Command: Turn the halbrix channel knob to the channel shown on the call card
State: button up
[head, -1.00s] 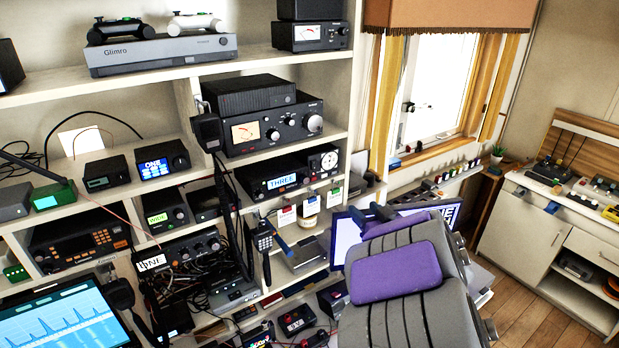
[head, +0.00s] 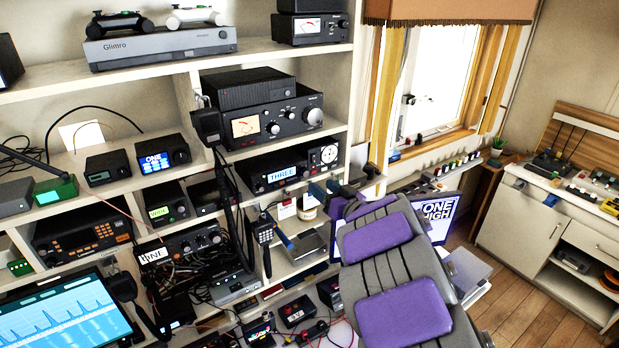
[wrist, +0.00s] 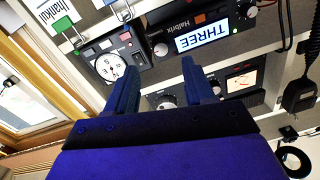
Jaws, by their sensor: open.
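The Halbrix radio (head: 262,181) is a black set on the middle shelf with a lit display reading THREE; its name and display also show in the wrist view (wrist: 180,22). A small round knob (wrist: 160,48) is on its front beside the display. A white dial with a dark pointer (head: 329,154) sits just right of the display; it also shows in the wrist view (wrist: 110,68). A panel reading ONE HIGH (head: 438,215) stands behind my arm, partly covered. My gripper (head: 334,192) is open and empty, in front of and below the radio; its blue fingers (wrist: 158,78) point at it.
A larger black radio (head: 265,122) with a meter and knobs is on the shelf above. A handheld microphone with a cord (head: 208,125) hangs left of the Halbrix. Small tagged items (head: 285,210) hang from the shelf edge below. A window (head: 430,85) is at the right.

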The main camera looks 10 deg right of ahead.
aim_at(307, 174)
jog(key=x, duration=0.7)
jog(key=shift+w+a, duration=0.2)
grip_shut()
dwell(0.4)
